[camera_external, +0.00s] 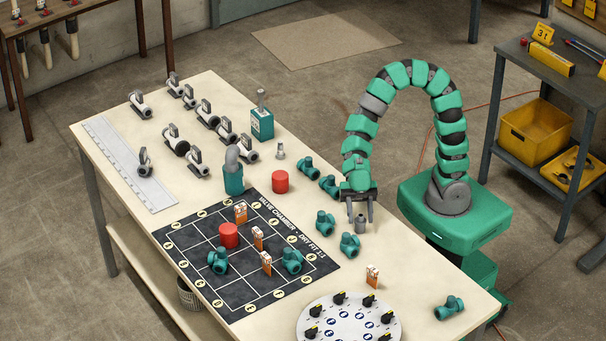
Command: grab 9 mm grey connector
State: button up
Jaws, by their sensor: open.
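My gripper (360,217) points down over the right part of the table, with its jaws open. A small grey connector (360,226) shows at the fingertips, upright and between or just behind them; I cannot tell whether they touch it. Another small grey fitting (280,151) stands farther back, near the green box. No size marking is readable on either, so I cannot tell which is 9 mm.
Teal valve bodies (325,223) and (350,245) stand close to the gripper, with others behind it. A red cylinder (280,182) is to the left. The black grid mat (185,240) and round dial plate (312,318) lie in front. The table's right edge is close.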

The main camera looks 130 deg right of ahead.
jog(key=shift+w+a+f, duration=0.15)
jog(key=shift+w+a, duration=0.05)
jog(key=shift+a, duration=0.05)
grip_shut()
